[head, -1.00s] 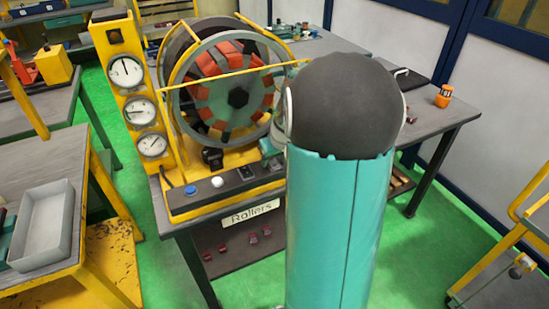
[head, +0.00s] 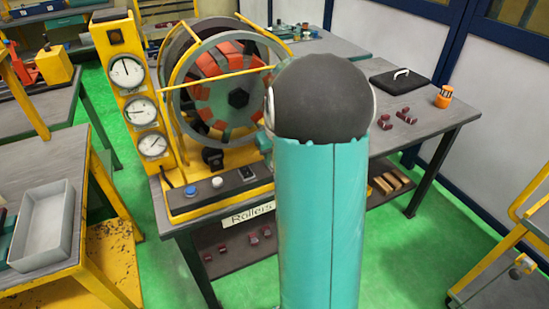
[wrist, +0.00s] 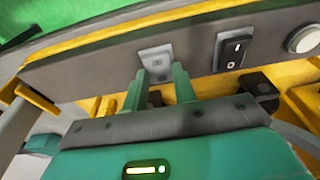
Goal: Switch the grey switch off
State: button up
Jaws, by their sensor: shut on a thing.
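The grey switch (wrist: 155,61) is a light grey square plate on the dark control panel in the wrist view. My gripper (wrist: 160,74) has its two green fingers at the lower edge of this switch, one at each side. The fingers are shut on it with a gap between them, and their tips partly cover its lower part. In the head view my arm hides both the gripper and the grey switch.
A black rocker switch (wrist: 233,51) and a white button (wrist: 303,40) sit to the right on the panel; a blue button (head: 191,190) shows in the head view. The winding wheel (head: 225,85) stands behind the panel. Dark red parts (head: 406,115) lie on the table's right side.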

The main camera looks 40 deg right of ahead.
jog(key=shift+w+g, duration=0.15)
jog(key=shift+g, duration=0.25)
jog(key=o, duration=1)
jog(key=shift+r, duration=0.1)
notch_tip(320, 180, up, 14)
jog(key=s, duration=0.1)
jog(key=shift+s+a+f, duration=0.15)
jog(key=shift+f, duration=0.05)
